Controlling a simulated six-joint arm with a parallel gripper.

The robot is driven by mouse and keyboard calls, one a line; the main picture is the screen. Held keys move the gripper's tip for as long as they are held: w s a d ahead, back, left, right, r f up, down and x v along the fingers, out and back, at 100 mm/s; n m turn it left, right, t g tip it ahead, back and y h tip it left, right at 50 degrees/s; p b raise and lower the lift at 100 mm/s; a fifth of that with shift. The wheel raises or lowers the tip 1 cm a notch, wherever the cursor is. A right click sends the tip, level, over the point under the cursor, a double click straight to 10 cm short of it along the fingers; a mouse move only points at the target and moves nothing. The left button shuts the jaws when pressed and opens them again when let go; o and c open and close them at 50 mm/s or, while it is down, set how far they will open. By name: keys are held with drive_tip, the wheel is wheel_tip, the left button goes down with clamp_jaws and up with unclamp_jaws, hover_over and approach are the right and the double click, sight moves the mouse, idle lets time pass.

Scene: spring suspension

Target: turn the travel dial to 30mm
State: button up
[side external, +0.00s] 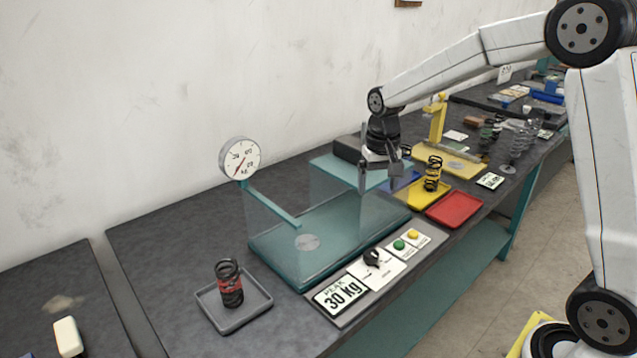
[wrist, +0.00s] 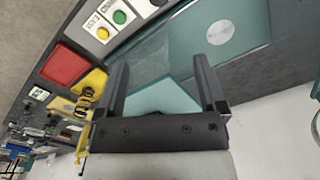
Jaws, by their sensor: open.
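The travel dial (side external: 372,257) is a small black knob on a white plate in the control strip at the table's front edge. Its scale marks are too small to read, so its setting cannot be told. My gripper (side external: 380,188) is open and empty, pointing down above the far right part of the teal press base, clear of the dial and up behind it. In the wrist view my gripper (wrist: 161,75) shows its two black fingers spread apart with nothing between them.
Beside the dial are a "PEAK 30 Kg" display (side external: 341,294) and green (side external: 399,244) and yellow (side external: 414,235) buttons. The teal press base (side external: 340,245) has clear panels. A grey tray (side external: 262,306) holds a dark red-banded spring (side external: 229,283). Yellow and red trays (side external: 455,208) stand right.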

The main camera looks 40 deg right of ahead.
hover_over(371, 253)
wheel_tip(371, 253, down, 12)
drive_tip(key=shift+f, duration=0.25)
drive_tip(key=shift+f, duration=0.1)
drive_tip(key=shift+f, duration=3.8)
clamp_jaws()
